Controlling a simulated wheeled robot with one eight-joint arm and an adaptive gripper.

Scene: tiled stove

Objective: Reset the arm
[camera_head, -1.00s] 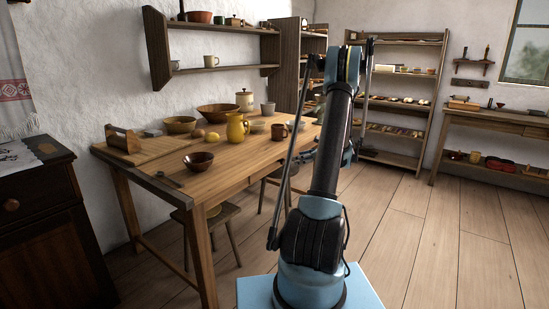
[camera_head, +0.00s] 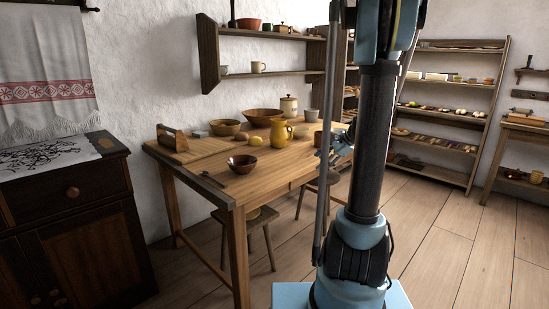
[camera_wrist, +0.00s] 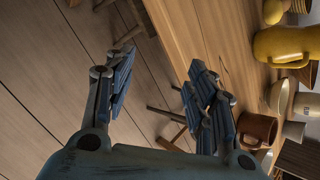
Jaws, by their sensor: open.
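My gripper (camera_wrist: 160,95) shows in the wrist view with its two blue fingers spread apart and nothing between them. Table edge, stools and floor lie beyond the fingers. In the head view my gripper (camera_head: 335,150) is a small blue shape partly hidden behind my upright arm, near the right end of the wooden table (camera_head: 215,187). The yellow jug (camera_head: 281,134) stands upright on the table, and it also shows at the right of the wrist view (camera_wrist: 285,45). A brown mug (camera_wrist: 257,130) is near the right finger in the wrist view, apart from it.
The table holds several bowls, including a dark bowl (camera_head: 242,164), and a lidded jar (camera_head: 289,106). A stool (camera_head: 262,222) is under it. A dark cabinet (camera_head: 75,225) stands left, shelves (camera_head: 455,110) at the back. Floor at the right is clear.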

